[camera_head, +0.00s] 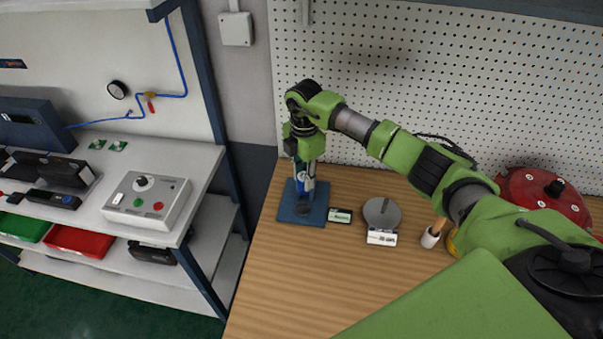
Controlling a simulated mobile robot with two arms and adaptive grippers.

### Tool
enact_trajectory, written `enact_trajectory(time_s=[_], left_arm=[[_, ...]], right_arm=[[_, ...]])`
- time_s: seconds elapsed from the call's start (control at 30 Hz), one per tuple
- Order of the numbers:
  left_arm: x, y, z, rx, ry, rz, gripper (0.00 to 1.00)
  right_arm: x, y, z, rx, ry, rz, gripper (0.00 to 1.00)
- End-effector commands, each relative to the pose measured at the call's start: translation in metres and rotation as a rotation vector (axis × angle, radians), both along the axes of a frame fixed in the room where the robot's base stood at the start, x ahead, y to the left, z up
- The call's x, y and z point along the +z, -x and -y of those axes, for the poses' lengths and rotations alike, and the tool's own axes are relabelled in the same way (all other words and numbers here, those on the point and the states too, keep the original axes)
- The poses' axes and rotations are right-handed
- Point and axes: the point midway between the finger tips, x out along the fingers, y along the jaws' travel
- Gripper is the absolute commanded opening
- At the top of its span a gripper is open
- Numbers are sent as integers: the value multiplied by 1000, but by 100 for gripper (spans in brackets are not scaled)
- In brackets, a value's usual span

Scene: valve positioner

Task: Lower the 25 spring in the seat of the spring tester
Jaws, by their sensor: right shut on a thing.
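The spring tester has a blue base plate (286,211) on the wooden bench, with a dark round seat on it and a small separate display beside it. My right gripper (304,184) points down right over the seat. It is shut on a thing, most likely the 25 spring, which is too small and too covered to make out. A blue part with a white mark shows at the fingers. I cannot tell whether the held thing touches the seat. My left gripper is not in view.
A small display box (340,215) lies just right of the plate. A round grey scale (382,213) and a white cup (430,238) stand further right, with a red round object (545,192) behind my arm. The bench front is clear. A workbench with a control box (146,200) is at left.

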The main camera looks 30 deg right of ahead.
Motion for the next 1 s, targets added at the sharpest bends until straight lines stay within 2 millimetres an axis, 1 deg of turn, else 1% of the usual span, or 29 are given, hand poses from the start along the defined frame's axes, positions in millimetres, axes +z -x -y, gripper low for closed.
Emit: enact_trajectory(time_s=[0.03,0.07,0.1,0.17,0.27,0.4,0.5,0.63,0.8,0.9,1.0], left_arm=[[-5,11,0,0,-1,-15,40],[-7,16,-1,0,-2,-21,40],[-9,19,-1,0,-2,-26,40],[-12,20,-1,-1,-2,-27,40],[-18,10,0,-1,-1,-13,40],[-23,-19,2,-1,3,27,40],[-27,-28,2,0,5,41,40],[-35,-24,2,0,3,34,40],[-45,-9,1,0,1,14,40],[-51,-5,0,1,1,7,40],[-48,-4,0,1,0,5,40]], right_arm=[[-5,0,0,0,-1,0,1],[-7,0,-1,0,-1,0,1],[-10,0,-1,1,-1,0,1],[-14,0,-1,1,-1,0,1],[-21,0,-1,1,-1,0,1],[-31,0,0,2,0,1,1],[-38,0,0,2,0,1,1],[-47,-1,-1,2,0,1,1],[-59,0,-1,2,0,0,1],[-66,0,-1,2,-1,0,1],[-63,-1,0,2,0,1,1]])
